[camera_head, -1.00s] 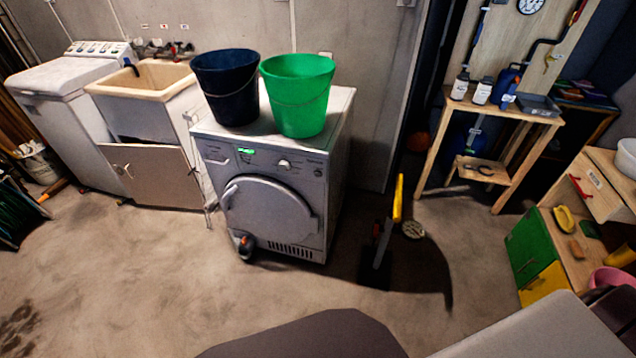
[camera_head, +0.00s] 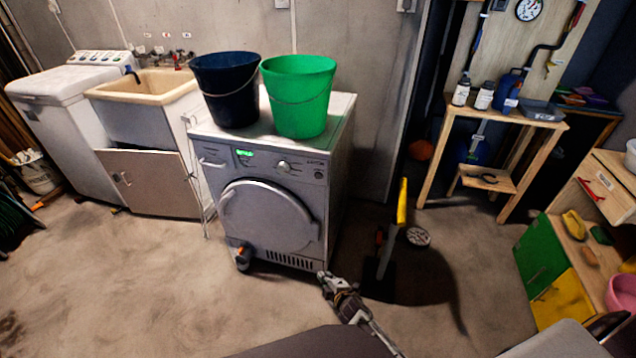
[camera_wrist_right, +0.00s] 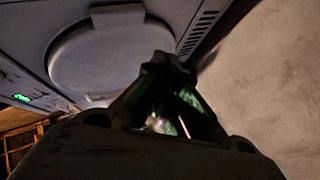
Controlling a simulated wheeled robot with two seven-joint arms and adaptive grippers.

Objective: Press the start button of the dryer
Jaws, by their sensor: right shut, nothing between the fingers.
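The dryer (camera_head: 265,218) is a grey front-loader with a round door, a green-lit display (camera_head: 244,153) and a knob (camera_head: 284,166) on its upper panel. The start button is too small to make out. My right gripper (camera_head: 323,276) is shut and empty, low in front of the dryer's lower right corner in the head view. In the right wrist view the shut fingertips (camera_wrist_right: 162,62) show dark before the dryer door (camera_wrist_right: 110,50). The lit display (camera_wrist_right: 22,98) is at the left there. My left gripper is not in view.
A dark blue bucket (camera_head: 228,88) and a green bucket (camera_head: 298,95) stand on the dryer. A yellow-handled tool (camera_head: 402,202) stands on the floor to its right. An orange-and-dark object (camera_head: 244,257) sits by its lower left corner. Floor in front is clear.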

